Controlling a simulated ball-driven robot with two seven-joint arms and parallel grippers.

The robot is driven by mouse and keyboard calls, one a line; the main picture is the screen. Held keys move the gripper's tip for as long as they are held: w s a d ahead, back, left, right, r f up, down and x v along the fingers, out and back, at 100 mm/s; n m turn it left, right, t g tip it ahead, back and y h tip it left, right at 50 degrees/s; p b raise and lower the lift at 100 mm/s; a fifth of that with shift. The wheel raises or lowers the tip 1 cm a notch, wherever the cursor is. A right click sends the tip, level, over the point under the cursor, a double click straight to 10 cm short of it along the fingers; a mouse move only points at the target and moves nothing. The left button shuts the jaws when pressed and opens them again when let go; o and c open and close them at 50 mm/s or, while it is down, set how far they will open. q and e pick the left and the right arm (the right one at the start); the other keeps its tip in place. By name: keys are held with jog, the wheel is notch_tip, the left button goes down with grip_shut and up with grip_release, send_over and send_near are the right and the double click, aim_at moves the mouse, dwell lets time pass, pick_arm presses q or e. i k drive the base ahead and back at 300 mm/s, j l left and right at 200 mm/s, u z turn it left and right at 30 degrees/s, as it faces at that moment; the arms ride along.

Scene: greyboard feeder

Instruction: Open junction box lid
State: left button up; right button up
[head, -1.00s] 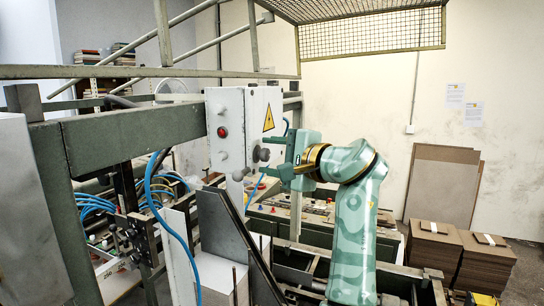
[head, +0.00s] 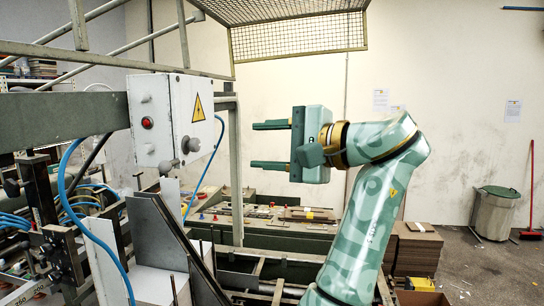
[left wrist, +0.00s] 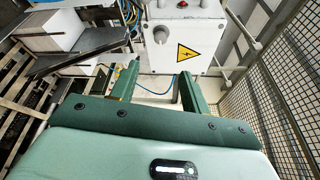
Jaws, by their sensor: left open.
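The junction box (head: 172,118) is a pale grey metal box on the machine frame, left of centre in the head view. Its lid (head: 197,108) carries a yellow warning triangle and a dark round knob (head: 190,145), and looks closed. In the left wrist view the lid (left wrist: 210,45) faces me at the top, with the knob (left wrist: 160,35) left of the triangle. My left gripper (head: 254,145) is open and empty, to the right of the box with a clear gap, fingers pointing at it. The fingers (left wrist: 160,76) show below the lid in the left wrist view. My right gripper is not in view.
A green machine beam (head: 60,108) runs left of the box. Blue hoses and a dark slanted plate (head: 178,235) lie below it. A wire mesh guard (head: 298,37) hangs above; it also shows at the right of the left wrist view (left wrist: 275,95). Open air surrounds my gripper.

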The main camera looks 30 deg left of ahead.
aim_at(192, 104)
jog(key=k, duration=1.5)
